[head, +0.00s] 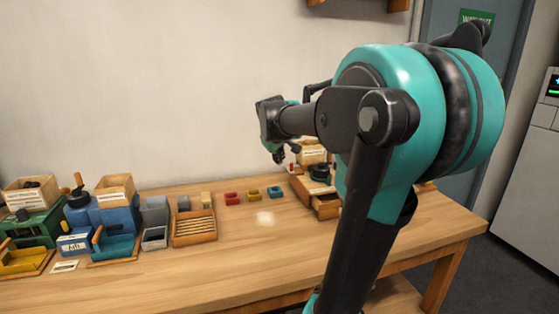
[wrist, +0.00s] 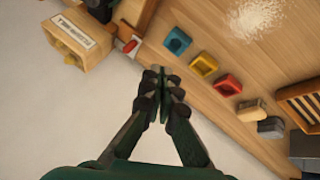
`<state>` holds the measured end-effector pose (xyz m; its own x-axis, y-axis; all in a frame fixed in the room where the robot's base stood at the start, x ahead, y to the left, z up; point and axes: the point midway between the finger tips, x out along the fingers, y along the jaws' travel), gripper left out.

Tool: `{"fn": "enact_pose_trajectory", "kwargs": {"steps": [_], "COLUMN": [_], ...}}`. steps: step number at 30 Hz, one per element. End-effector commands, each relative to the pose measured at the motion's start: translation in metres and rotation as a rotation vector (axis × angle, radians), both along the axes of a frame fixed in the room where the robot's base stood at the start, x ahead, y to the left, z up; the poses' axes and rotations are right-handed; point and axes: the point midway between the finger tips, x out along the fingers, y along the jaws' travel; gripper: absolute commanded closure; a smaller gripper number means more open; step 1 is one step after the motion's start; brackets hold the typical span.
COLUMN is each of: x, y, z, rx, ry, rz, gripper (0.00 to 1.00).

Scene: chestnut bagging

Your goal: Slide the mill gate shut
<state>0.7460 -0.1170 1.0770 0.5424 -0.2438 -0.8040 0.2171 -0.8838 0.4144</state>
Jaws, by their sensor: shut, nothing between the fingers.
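A mill-like unit stands at the back right of the table, partly behind my arm. Its pale wooden box (head: 312,148) shows in the head view. A labelled wooden box (wrist: 72,38) shows at the upper left of the wrist view, with a small red piece (wrist: 131,45) beside it. I cannot tell whether that piece is the gate, or how far the gate stands open. My gripper (head: 280,156) is raised near the back wall, left of the unit. In the wrist view my gripper (wrist: 163,72) is shut and empty, its tips apart from the red piece.
A green mill (head: 38,229) and a blue mill (head: 112,217) stand at the left. Small red (head: 232,197), yellow (head: 253,193) and teal (head: 275,192) cups line the back, right of a slatted wooden tray (head: 194,241). The front middle of the table is clear.

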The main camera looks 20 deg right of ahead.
Motion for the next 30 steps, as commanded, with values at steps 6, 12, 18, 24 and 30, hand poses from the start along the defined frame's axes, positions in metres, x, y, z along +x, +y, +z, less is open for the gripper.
{"fn": "enact_pose_trajectory", "kwargs": {"steps": [6, 12, 18, 24, 30], "x": [0.01, 0.026, 0.047, 0.064, 0.074], "y": [-0.004, -0.012, -0.021, -0.036, -0.056], "z": [0.001, -0.024, -0.055, -0.074, -0.074], "rx": [-0.012, -0.011, -0.011, -0.011, -0.01], "ry": [-0.003, -0.004, -0.003, -0.004, -0.003], "rz": [0.007, 0.005, 0.006, 0.003, 0.004], "gripper": [1.0, 1.0, 1.0, 1.0, 1.0]}}
